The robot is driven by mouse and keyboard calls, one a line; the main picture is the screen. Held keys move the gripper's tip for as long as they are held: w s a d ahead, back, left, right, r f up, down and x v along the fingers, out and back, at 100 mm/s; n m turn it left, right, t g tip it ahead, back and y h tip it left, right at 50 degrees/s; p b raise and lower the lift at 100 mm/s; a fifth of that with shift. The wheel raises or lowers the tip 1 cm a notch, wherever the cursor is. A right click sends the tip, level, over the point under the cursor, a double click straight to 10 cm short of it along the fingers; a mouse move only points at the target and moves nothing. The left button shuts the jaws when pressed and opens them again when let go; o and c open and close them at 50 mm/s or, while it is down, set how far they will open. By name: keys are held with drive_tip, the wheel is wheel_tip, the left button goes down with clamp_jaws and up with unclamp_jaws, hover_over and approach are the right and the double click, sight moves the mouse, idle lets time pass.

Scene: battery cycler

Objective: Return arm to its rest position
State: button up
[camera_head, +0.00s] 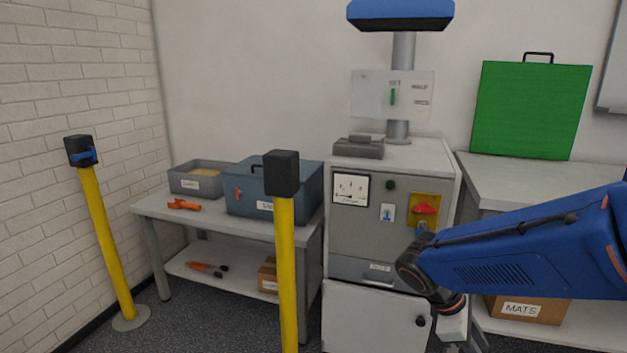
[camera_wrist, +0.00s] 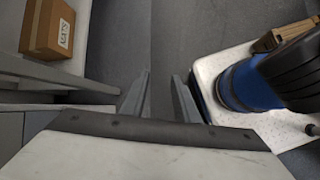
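My arm reaches in from the right in the camera_head view, bent downward at its front joint. My gripper (camera_head: 464,338) hangs at the bottom edge there, in front of the grey cabinet's right side, and its fingertips are hard to make out. In the camera_wrist view the two fingers of my gripper (camera_wrist: 160,85) stand apart with nothing between them. Dark floor shows beyond the fingers. My blue arm base and white deck show at the right of that view.
The grey cycler cabinet (camera_head: 375,245) has a gauge and a red switch (camera_head: 425,209). A yellow post (camera_head: 287,270) stands before the left bench (camera_head: 150,208); another post (camera_head: 105,240) is by the wall. A cardboard box (camera_head: 519,309) sits under the right bench (camera_head: 520,183).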

drive_tip(key=s+a+r+m+t+y, duration=0.5)
drive_tip(key=s+r+m+y, duration=0.1)
drive_tip(key=m, duration=0.6)
drive_tip(key=shift+s+a+r+t+y, duration=0.15)
drive_tip(key=shift+s+r+t+y, duration=0.25)
drive_tip(key=shift+s, duration=0.75)
drive_tip(key=shift+f, duration=0.1)
